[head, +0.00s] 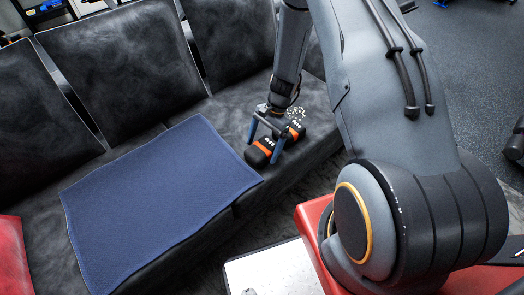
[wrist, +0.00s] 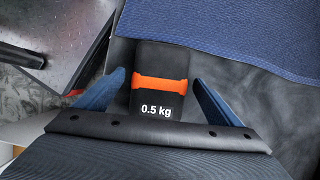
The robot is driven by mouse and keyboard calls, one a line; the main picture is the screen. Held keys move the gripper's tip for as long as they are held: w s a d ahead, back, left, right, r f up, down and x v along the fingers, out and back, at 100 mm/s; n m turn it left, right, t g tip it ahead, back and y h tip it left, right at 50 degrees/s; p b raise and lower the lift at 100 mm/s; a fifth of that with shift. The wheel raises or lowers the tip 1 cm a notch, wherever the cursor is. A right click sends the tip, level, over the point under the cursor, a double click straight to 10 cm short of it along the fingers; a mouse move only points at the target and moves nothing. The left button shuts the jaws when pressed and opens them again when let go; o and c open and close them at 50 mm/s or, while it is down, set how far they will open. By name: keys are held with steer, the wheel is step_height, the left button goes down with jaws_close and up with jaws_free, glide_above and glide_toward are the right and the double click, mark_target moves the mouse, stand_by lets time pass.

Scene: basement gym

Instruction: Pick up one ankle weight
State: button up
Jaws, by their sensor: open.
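A black ankle weight with an orange band (head: 257,157) lies on the dark couch seat. In the wrist view, the ankle weight (wrist: 160,60) reads "0.5 kg" and lies between my two blue fingers. My gripper (head: 264,151) is open and points down over it; it also shows in the wrist view (wrist: 160,80). A finger is on each side of the weight, with gaps visible in the wrist view. A second black and orange part (head: 297,130) shows just behind the gripper; I cannot tell whether it is a separate weight. My gripper hides part of this area.
A blue towel (head: 150,200) lies flat on the couch seat to the left, close to the weight. The black couch backrests (head: 120,65) rise behind. A red surface with a light top (head: 275,272) stands in front of the couch.

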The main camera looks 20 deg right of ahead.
steer(key=shift+s+a+f, duration=0.1)
steer(key=shift+a+f, duration=0.05)
steer(key=shift+f, duration=0.35)
steer(key=c, duration=1.4)
steer(key=shift+c, duration=0.7)
steer(key=shift+r, duration=0.15)
